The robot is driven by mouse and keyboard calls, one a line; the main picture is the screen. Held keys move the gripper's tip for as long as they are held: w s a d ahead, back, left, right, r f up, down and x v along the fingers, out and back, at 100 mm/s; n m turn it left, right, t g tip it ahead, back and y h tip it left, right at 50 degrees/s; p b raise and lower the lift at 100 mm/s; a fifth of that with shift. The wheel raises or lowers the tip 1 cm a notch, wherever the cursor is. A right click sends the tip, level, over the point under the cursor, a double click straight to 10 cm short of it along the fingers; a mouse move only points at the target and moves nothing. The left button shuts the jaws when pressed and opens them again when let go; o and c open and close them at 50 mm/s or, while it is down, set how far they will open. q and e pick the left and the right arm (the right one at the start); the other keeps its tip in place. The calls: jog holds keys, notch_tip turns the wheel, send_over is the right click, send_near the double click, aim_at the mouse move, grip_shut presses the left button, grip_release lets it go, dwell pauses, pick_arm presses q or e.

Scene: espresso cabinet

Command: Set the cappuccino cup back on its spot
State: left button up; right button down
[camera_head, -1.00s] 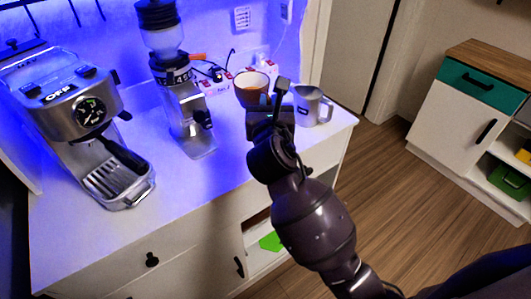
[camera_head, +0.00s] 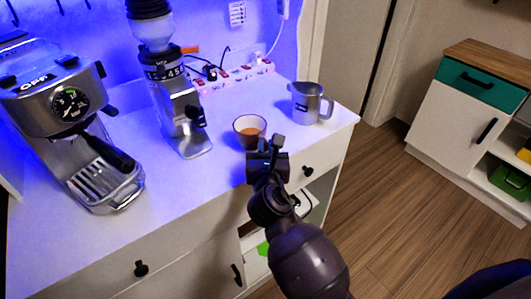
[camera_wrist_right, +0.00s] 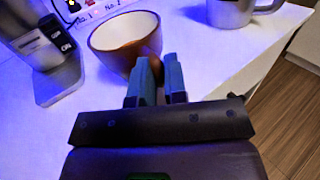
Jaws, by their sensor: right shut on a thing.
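The cappuccino cup (camera_head: 249,134) is brown outside with a pale inside. It is near the front edge of the white counter, between the grinder and the metal pitcher. My right gripper (camera_head: 267,155) is at the cup's near side. In the right wrist view the cup (camera_wrist_right: 112,48) is just beyond the fingertips (camera_wrist_right: 160,72), which are shut on its near side, likely the handle; the grip itself is mostly hidden. I cannot tell whether the cup's base touches the counter. No marked spot is visible. My left gripper is out of view.
The grinder (camera_head: 178,110) stands left of the cup, and the espresso machine (camera_head: 65,120) farther left. The metal pitcher (camera_head: 306,103) stands at the right near the counter's end. A power strip (camera_head: 235,78) lies behind. The counter between cup and strip is clear.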

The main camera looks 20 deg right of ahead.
jog(key=shift+f, duration=0.4)
jog(key=shift+f, duration=0.1)
jog(key=c, duration=1.2)
grip_release()
jog(key=shift+o, duration=0.2)
